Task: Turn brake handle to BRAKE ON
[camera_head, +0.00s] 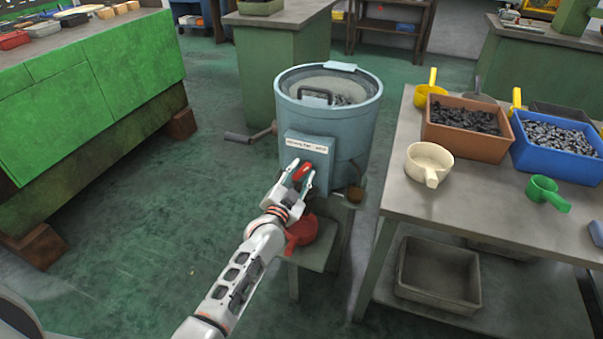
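The brake handle (303,171) is a small red lever on the blue-grey front box of a round drum machine (330,125). A white label plate (307,146) with small dark lettering sits above it; I cannot read which setting it names. My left gripper (300,172) is at the front of the box, with one fingertip on either side of the red handle. The fingers are apart, and I cannot tell whether they press on the handle. The gripper partly hides the handle and the lower box. My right gripper is not in view.
A crank (248,136) sticks out at the drum's left. A red scoop-like object (301,232) lies on the stand below. A grey table (460,190) at right holds a brown bin (464,146), a blue bin (556,160) and scoops. Green floor is free at left.

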